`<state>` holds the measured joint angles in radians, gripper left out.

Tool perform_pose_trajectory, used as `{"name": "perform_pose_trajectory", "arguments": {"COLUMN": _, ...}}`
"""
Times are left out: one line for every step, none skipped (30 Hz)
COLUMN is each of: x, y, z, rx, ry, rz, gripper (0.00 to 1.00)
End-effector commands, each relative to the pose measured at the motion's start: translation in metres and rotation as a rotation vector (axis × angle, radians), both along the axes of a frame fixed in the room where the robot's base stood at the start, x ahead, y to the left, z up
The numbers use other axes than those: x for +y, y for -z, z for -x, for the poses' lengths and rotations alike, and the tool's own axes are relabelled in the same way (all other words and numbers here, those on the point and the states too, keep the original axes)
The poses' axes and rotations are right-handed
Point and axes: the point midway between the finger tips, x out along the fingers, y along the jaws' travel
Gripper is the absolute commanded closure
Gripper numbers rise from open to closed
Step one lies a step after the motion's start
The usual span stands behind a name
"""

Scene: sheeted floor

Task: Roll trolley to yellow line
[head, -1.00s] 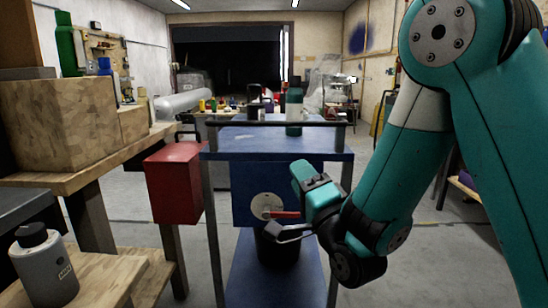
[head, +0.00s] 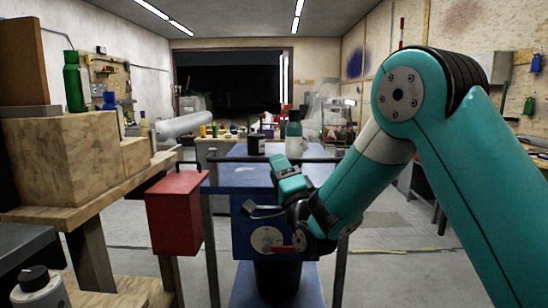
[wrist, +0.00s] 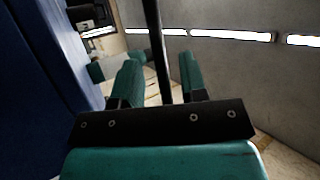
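The blue trolley (head: 240,177) stands ahead of me, with a dark push bar (head: 225,159) across its near end. It carries a dark jar (head: 256,145) and a teal bottle (head: 293,132) on top. My gripper (head: 262,210) is in front of the trolley's near panel, below the push bar in the picture. In the wrist view its two teal fingers (wrist: 160,82) are apart, with a dark bar (wrist: 158,45) showing between them; I cannot tell whether it lies between the tips or beyond. A yellow line (head: 378,252) shows on the floor at right.
A red box (head: 172,215) stands close at the trolley's left, beside wooden benches (head: 75,205). A white bottle (head: 40,290) is at lower left. A dark bin (head: 277,280) is on the trolley's lower shelf. Floor at right (head: 400,285) looks clear.

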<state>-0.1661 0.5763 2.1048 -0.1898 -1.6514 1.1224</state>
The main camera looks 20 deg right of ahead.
Motion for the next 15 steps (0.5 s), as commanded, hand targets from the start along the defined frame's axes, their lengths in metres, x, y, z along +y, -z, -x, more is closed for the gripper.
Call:
{"name": "perform_pose_trajectory", "arguments": {"x": 0.001, "y": -0.007, "z": -0.007, "rx": -0.001, "ry": 0.001, "rz": -0.001, "gripper": 0.61}}
{"name": "perform_pose_trajectory", "arguments": {"x": 0.001, "y": -0.009, "z": -0.011, "rx": -0.001, "ry": 0.001, "rz": -0.001, "gripper": 0.61}}
{"name": "perform_pose_trajectory", "arguments": {"x": 0.002, "y": -0.011, "z": -0.015, "rx": 0.001, "ry": 0.002, "rz": -0.001, "gripper": 0.61}}
{"name": "perform_pose_trajectory", "arguments": {"x": 0.002, "y": -0.012, "z": -0.017, "rx": 0.0, "ry": 0.002, "rz": 0.0, "gripper": 0.61}}
{"name": "perform_pose_trajectory", "arguments": {"x": 0.002, "y": -0.013, "z": -0.019, "rx": 0.0, "ry": 0.002, "rz": 0.0, "gripper": 0.61}}
{"name": "perform_pose_trajectory", "arguments": {"x": 0.003, "y": -0.014, "z": -0.022, "rx": 0.001, "ry": 0.001, "rz": -0.001, "gripper": 0.61}}
{"name": "perform_pose_trajectory", "arguments": {"x": 0.003, "y": -0.015, "z": -0.023, "rx": 0.001, "ry": 0.001, "rz": -0.001, "gripper": 0.61}}
{"name": "perform_pose_trajectory", "arguments": {"x": 0.003, "y": -0.015, "z": -0.024, "rx": 0.001, "ry": 0.001, "rz": -0.001, "gripper": 0.61}}
{"name": "perform_pose_trajectory", "arguments": {"x": 0.003, "y": -0.015, "z": -0.025, "rx": 0.001, "ry": 0.001, "rz": 0.001, "gripper": 0.61}}
{"name": "perform_pose_trajectory", "arguments": {"x": 0.003, "y": -0.016, "z": -0.025, "rx": 0.001, "ry": 0.001, "rz": 0.001, "gripper": 0.61}}
{"name": "perform_pose_trajectory", "arguments": {"x": 0.004, "y": -0.015, "z": -0.026, "rx": 0.001, "ry": 0.001, "rz": 0.001, "gripper": 0.61}}
{"name": "perform_pose_trajectory", "arguments": {"x": 0.003, "y": -0.015, "z": -0.026, "rx": 0.001, "ry": 0.001, "rz": 0.001, "gripper": 0.61}}
{"name": "perform_pose_trajectory", "arguments": {"x": 0.004, "y": -0.015, "z": -0.026, "rx": 0.001, "ry": 0.001, "rz": 0.001, "gripper": 0.61}}
{"name": "perform_pose_trajectory", "arguments": {"x": 0.004, "y": -0.015, "z": -0.026, "rx": 0.001, "ry": 0.001, "rz": 0.001, "gripper": 0.61}}
{"name": "perform_pose_trajectory", "arguments": {"x": 0.004, "y": -0.015, "z": -0.025, "rx": 0.001, "ry": 0.001, "rz": 0.001, "gripper": 0.61}}
